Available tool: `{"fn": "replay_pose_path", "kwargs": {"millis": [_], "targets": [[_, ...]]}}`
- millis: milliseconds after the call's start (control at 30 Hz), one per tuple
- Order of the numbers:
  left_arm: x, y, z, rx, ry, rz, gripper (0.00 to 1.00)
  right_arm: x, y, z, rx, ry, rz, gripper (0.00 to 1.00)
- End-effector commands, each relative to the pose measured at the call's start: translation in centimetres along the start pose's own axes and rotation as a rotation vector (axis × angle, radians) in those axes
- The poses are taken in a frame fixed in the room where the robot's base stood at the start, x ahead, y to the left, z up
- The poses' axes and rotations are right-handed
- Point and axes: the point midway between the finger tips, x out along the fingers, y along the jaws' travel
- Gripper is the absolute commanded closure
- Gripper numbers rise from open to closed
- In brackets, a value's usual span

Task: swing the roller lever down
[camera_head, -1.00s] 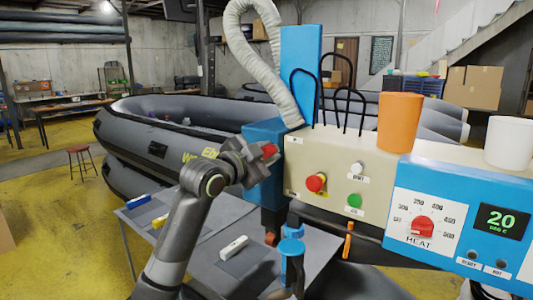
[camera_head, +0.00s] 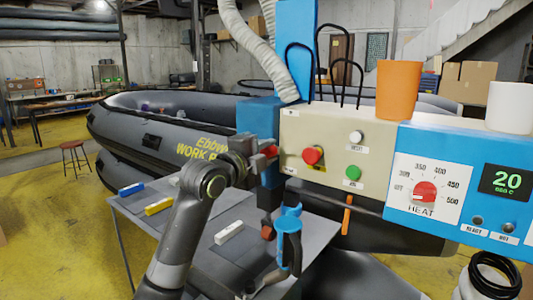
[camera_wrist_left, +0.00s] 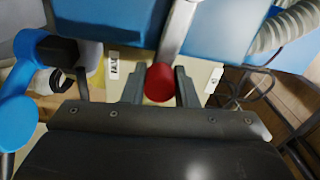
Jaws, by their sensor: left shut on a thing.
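The roller lever (camera_wrist_left: 178,32) is a silver rod with a red ball knob (camera_wrist_left: 160,83) in the left wrist view. My left gripper (camera_wrist_left: 160,90) is shut on the knob, one dark finger on each side. In the head view my left gripper (camera_head: 262,158) is at the left end of the welding machine, in front of its blue column (camera_head: 266,118). A bit of the red knob (camera_head: 270,151) shows at the fingertips; the rod is mostly hidden there. My right gripper is not in view.
The cream panel (camera_head: 330,132) with red and green buttons is close right of the gripper. A blue handle (camera_head: 288,222) hangs below. A grey table (camera_head: 205,260) carries small coloured blocks. An orange cup (camera_head: 397,90) stands on the machine.

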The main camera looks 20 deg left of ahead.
Motion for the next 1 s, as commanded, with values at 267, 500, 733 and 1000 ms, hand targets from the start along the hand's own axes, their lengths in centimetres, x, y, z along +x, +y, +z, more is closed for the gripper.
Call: {"fn": "replay_pose_path", "kwargs": {"millis": [267, 500, 733, 1000], "targets": [[0.0, 2.5, 0.8, 0.238, 0.0, 0.003, 1.0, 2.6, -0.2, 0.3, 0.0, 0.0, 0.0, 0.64], [0.0, 3.5, 1.5, 0.385, 0.001, 0.004, 1.0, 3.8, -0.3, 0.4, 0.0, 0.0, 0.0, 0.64], [0.0, 3.9, 1.9, 0.462, 0.001, 0.004, 1.0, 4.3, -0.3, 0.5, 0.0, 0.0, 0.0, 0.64], [0.0, 4.0, 2.0, 0.489, 0.001, 0.004, 1.0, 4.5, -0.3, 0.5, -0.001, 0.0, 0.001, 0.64]]}}
